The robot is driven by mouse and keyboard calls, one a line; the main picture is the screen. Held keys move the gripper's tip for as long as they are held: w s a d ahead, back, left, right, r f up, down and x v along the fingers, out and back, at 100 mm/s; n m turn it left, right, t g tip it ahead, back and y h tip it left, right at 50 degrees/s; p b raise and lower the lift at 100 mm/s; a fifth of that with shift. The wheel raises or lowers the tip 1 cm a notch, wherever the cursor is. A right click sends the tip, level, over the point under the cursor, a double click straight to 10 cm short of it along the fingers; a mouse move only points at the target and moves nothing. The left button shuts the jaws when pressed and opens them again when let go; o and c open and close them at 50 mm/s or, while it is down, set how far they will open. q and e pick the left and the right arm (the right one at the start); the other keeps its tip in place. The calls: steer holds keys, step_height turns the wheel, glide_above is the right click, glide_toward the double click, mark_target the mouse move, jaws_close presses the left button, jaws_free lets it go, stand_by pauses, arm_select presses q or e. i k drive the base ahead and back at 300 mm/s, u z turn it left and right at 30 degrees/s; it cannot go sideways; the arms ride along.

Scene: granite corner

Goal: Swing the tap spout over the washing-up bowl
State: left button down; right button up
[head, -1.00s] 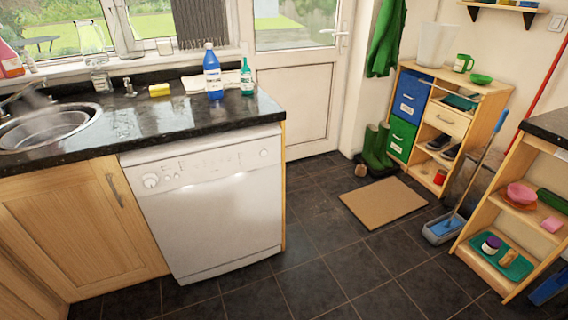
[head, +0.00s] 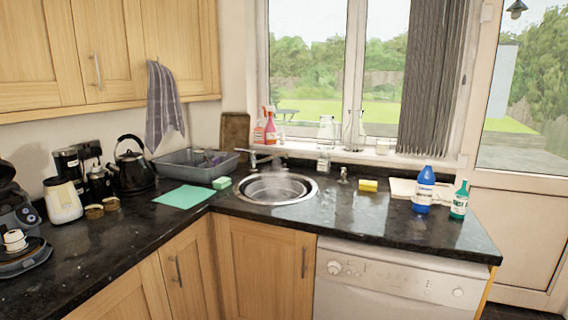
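The tap (head: 253,159) is metal and stands at the back left rim of the round steel sink (head: 275,189), in the corner of the black worktop. No other bowl shows clearly inside the sink. Neither of my grippers is in view.
A green cloth (head: 184,196) and a green-and-white block (head: 221,183) lie left of the sink. A yellow sponge (head: 368,186), blue bottle (head: 423,190) and green bottle (head: 460,200) stand right. The worktop front is clear.

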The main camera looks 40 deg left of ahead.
mark_target(253, 163)
steer(key=u, duration=1.3)
steer(key=i, duration=1.7)
steer(key=u, duration=0.5)
